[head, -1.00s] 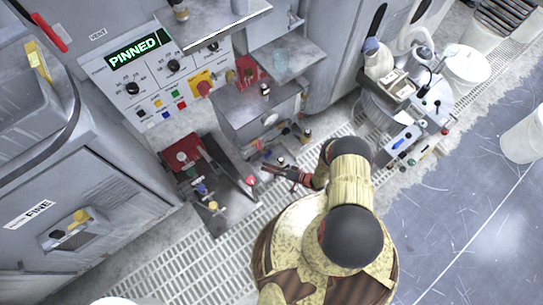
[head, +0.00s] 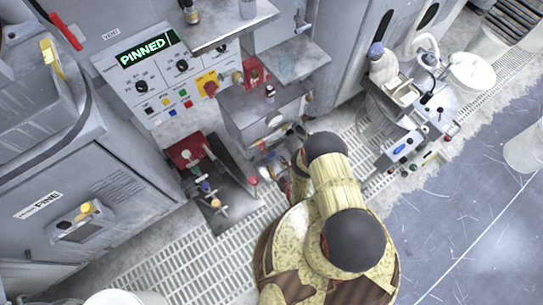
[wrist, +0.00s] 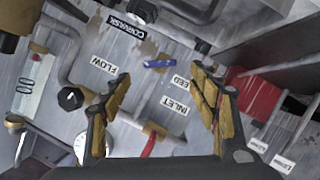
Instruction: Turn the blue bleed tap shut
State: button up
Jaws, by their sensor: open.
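The blue bleed tap (wrist: 159,63) shows in the wrist view as a small blue lever on a grey panel, beside a label partly hidden by a finger and reading "EED". My gripper (wrist: 162,84) is open, with one finger on each side of the picture. The tap lies beyond the fingertips and between them, apart from both. A red lever (wrist: 149,144) stands nearer, below the INLET label, and a black knob (wrist: 71,98) is left of the left finger. In the head view my arm hides most of the gripper, and I cannot pick out the tap there for sure.
A pipe (wrist: 70,45) bends along the panel's left side, and a red block (wrist: 256,98) stands right of the right finger. In the head view a grey housing (head: 255,120) stands behind my gripper. Open grating (head: 190,255) lies left of my arm.

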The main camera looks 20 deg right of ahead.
aim_at(272, 156)
jog(key=shift+b+x, duration=1.5)
jog(key=shift+x, duration=2.45)
jog(key=c, duration=0.3)
jog(key=c, duration=0.9)
